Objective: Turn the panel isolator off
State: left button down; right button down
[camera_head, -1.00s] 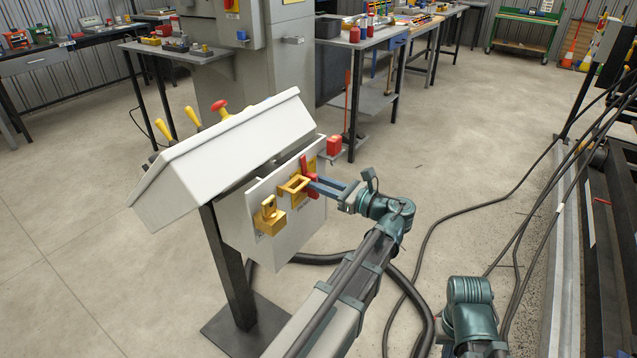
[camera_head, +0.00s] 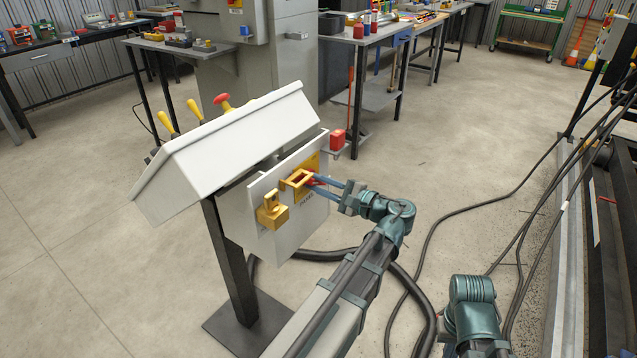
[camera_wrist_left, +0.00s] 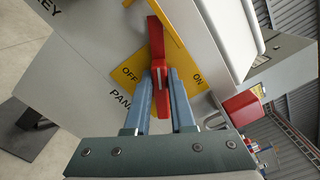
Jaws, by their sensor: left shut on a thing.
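The isolator's red handle (camera_wrist_left: 156,50) sits on a yellow plate (camera_wrist_left: 130,72) marked OFF and ON, on the sloping panel box (camera_head: 288,240). In the left wrist view my left gripper (camera_wrist_left: 161,76) is shut on the handle, a finger on each side. The handle's upper part points toward the top of the picture, between the two words. In the head view my left gripper (camera_head: 312,185) reaches the panel face from the right. My right gripper is out of view.
A yellow block (camera_head: 272,212) is on the panel face left of the handle. A red box (camera_head: 338,140) is at the panel's right side. A white sloping hood (camera_head: 220,140) covers the top. Floor cables curve behind my arm.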

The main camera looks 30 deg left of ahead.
pick_arm(q)
jog(key=n, duration=0.3)
jog(key=f+n+b, duration=0.1)
jog(key=n, duration=0.2)
jog(key=shift+s, duration=0.2)
jog(key=shift+f+n, duration=0.1)
jog(key=shift+n, duration=0.2)
dwell(0.3)
jog(key=c, duration=0.8)
grip_release()
jog(key=shift+o, duration=0.2)
jog(key=shift+d, duration=0.1)
jog(key=s+d, duration=0.1)
jog(key=d, duration=1.2)
jog(key=shift+d, duration=0.3)
